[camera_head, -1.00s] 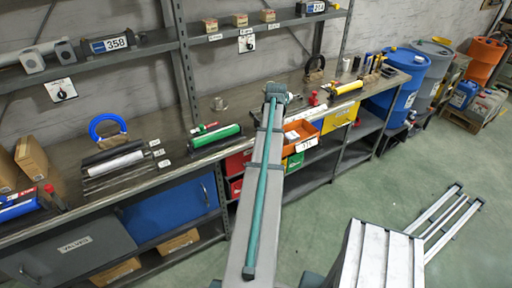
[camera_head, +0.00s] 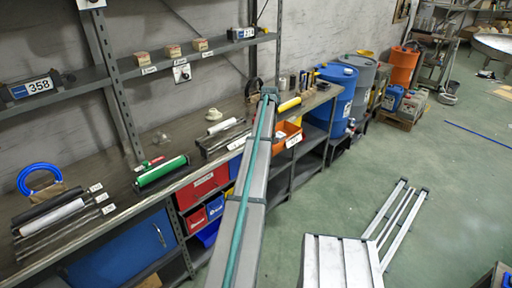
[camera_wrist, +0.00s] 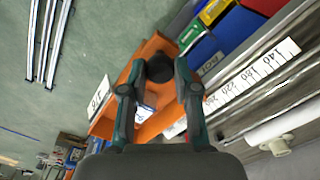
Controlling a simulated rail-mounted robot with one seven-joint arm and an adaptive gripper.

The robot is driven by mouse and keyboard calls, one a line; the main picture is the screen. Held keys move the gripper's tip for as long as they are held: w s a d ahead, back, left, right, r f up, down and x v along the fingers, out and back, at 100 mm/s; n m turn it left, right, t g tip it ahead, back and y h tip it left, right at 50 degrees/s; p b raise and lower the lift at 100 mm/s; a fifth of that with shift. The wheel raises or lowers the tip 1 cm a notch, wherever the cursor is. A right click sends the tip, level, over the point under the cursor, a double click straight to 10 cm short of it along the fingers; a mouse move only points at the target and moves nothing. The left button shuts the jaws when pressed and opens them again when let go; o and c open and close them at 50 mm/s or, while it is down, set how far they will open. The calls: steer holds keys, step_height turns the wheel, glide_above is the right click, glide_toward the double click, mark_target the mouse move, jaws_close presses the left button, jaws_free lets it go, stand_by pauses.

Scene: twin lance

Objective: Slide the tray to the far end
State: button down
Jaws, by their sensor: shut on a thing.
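The orange tray (camera_head: 287,137) with a white label is at the front edge of the long bench, just right of the end of my arm in the head view. In the wrist view the tray (camera_wrist: 152,50) fills the middle and has a dark round knob (camera_wrist: 160,68). My gripper (camera_wrist: 160,72) is shut on this knob, one finger on each side. A printed scale strip (camera_wrist: 262,74) runs along the bench edge beside the tray. In the head view my arm hides the gripper.
Blue (camera_head: 335,95) and grey barrels stand past the bench's far end. Red and blue bins (camera_head: 200,190) sit under the bench. A white-topped stand (camera_head: 335,262) and metal rails (camera_head: 398,218) are on the floor at right. Open floor lies beyond.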

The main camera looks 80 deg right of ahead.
steer(key=s+d, duration=0.3)
steer(key=d, duration=0.2)
steer(key=shift+s+d, duration=0.3)
steer(key=shift+s, duration=0.1)
steer(key=shift+r, duration=0.15)
steer(key=c, duration=0.9)
jaws_free()
steer(key=shift+s+d, duration=0.15)
steer(key=shift+o, duration=0.2)
step_height(320, 180, up, 12)
